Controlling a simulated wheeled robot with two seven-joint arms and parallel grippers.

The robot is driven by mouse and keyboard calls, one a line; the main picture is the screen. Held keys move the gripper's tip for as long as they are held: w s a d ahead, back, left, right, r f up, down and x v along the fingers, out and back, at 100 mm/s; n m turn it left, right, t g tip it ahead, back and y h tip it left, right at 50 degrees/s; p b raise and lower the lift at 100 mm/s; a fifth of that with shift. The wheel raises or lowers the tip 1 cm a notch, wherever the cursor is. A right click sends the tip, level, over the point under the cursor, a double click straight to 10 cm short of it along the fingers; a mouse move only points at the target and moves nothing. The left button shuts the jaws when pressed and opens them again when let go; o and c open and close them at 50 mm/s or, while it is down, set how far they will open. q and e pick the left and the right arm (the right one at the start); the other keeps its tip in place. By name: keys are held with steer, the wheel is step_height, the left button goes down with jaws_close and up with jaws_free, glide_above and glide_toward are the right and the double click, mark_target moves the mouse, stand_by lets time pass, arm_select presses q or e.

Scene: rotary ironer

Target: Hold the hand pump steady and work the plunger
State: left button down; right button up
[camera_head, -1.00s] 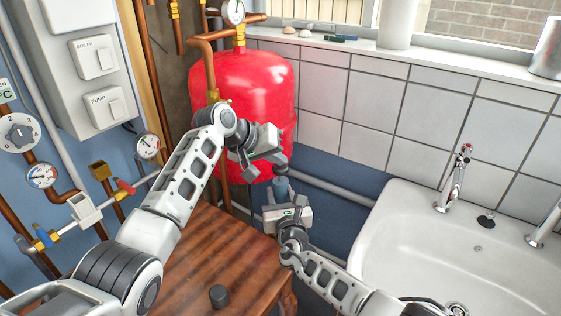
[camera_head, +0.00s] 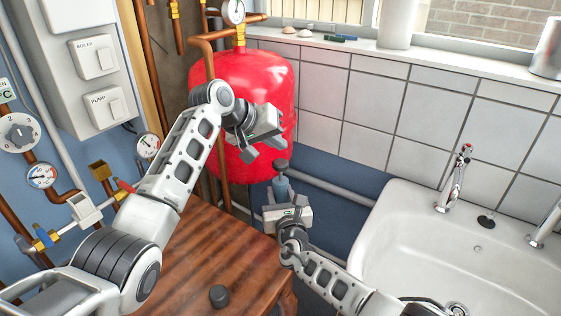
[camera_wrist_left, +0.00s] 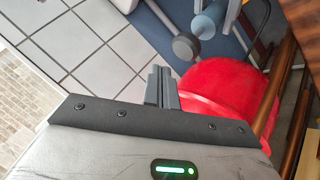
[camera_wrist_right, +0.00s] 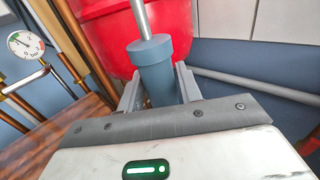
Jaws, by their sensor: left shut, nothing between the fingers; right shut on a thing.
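The hand pump has a blue-grey body (camera_head: 281,187) that stands upright, with a thin metal rod and a dark round knob (camera_head: 282,164) on top. My right gripper (camera_head: 284,197) is shut around the sides of the body; the right wrist view shows the body (camera_wrist_right: 154,70) between its fingers and the rod (camera_wrist_right: 141,20) rising from it. My left gripper (camera_head: 263,149) is above and left of the knob, empty. In the left wrist view its fingers (camera_wrist_left: 161,86) are together, and the knob (camera_wrist_left: 186,46) is apart from them.
A red tank (camera_head: 262,85) stands close behind my left gripper. A wooden top (camera_head: 185,255) with a small dark cylinder (camera_head: 219,296) is at the lower left. A white sink (camera_head: 450,255) is on the right. Pipes and gauges line the left wall.

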mark_target(277, 164)
arm_select(q)
steer(key=shift+r, duration=1.65)
arm_select(e)
steer(key=o, duration=1.1)
steer(key=shift+o, duration=0.2)
